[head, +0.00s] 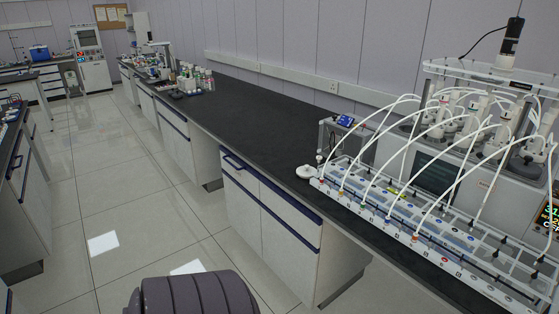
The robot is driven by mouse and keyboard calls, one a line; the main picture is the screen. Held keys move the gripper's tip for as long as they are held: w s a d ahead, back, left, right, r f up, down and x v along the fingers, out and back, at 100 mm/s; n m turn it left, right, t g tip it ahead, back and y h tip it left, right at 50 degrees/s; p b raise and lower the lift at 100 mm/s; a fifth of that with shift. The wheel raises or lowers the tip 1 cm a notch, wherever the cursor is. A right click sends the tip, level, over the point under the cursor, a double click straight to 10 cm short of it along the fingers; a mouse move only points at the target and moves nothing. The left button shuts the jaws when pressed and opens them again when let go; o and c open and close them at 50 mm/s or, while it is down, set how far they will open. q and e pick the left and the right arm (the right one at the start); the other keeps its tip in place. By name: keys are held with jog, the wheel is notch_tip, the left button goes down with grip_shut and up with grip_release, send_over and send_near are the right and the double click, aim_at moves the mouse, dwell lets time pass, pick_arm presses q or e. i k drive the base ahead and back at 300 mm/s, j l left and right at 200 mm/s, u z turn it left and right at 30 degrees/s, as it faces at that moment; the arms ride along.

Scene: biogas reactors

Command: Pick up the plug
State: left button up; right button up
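I cannot make out a plug for certain in the head view. A small white rounded object (306,172) lies on the black bench top (262,118), at the near left end of the tube rack; it is too small to tell what it is. Neither of my grippers is in view. A dark ribbed rounded part at the bottom edge may belong to my own body.
The biogas rack (445,235) with several white tubes fills the bench's right end. Behind it stands a reactor unit (490,165) with a black motor (512,38). Bottles (195,80) stand at the far end. The bench middle and left floor aisle (110,190) are clear.

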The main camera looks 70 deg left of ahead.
aim_at(304, 172)
jog(key=u, duration=1.9)
